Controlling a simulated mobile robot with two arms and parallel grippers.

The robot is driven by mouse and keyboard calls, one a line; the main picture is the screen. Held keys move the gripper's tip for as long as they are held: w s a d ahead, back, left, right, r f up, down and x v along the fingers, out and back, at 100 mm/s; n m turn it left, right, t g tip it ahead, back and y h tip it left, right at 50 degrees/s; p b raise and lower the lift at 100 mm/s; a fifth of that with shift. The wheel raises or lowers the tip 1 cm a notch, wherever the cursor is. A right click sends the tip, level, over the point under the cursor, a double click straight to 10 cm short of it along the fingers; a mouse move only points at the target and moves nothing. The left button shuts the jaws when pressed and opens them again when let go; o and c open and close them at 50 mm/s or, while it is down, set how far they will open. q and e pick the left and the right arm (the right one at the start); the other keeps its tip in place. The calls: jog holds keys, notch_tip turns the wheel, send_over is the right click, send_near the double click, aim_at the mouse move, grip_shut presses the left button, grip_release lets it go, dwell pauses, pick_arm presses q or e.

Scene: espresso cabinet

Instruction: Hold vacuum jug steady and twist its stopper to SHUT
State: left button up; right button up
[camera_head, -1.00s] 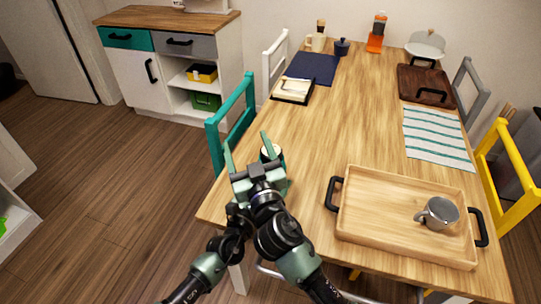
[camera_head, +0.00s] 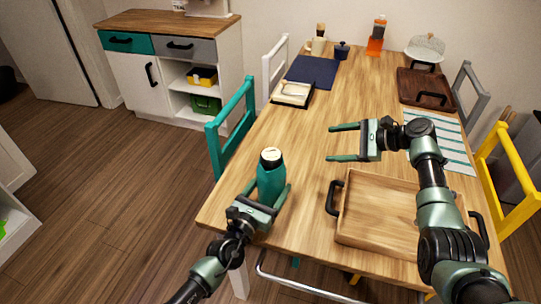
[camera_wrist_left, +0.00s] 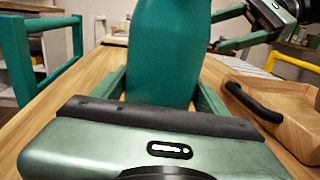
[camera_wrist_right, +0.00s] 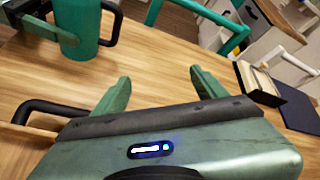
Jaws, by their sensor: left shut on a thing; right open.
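The teal vacuum jug (camera_head: 271,183) stands upright near the front left corner of the table, with its pale stopper (camera_head: 271,154) on top. My left gripper (camera_head: 267,193) is shut on the jug's body from the front. The jug fills the middle of the left wrist view (camera_wrist_left: 165,50), its top cut off. My right gripper (camera_head: 343,143) is open and empty above the table, to the right of the jug, its fingers pointing left. The right wrist view shows the jug's lower part (camera_wrist_right: 78,25) at the upper left. The stopper's turn position is too small to tell.
A wooden tray (camera_head: 372,236) with black handles lies right of the jug. A teal chair (camera_head: 236,127) stands at the table's left edge. A striped cloth (camera_head: 458,150) and a dark board (camera_head: 415,84) lie on the right side. The table's middle is clear.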

aim_at(271, 154)
jog(key=s+a+r+m+g+y, duration=0.2)
jog(key=s+a+r+g+y, duration=0.2)
jog(key=s+a+g+y, duration=0.35)
jog(key=shift+t+h, duration=0.25)
jog(key=shift+t, duration=0.7)
jog(key=a, duration=0.4)
jog(key=s+a, duration=0.1)
jog(key=a, duration=0.2)
jog(key=s+a, duration=0.1)
jog(key=a, duration=0.3)
jog(key=shift+a, duration=0.3)
jog(key=shift+c, duration=0.3)
jog(key=c, duration=1.3)
jog(key=shift+t, duration=0.3)
jog(key=shift+s+f+m+t, duration=0.1)
jog(key=shift+m+t, duration=1)
jog(key=shift+t, duration=0.6)
jog(key=shift+m+t+h, duration=1.2)
jog(key=shift+m+t, duration=0.5)
jog(key=shift+t, duration=0.8)
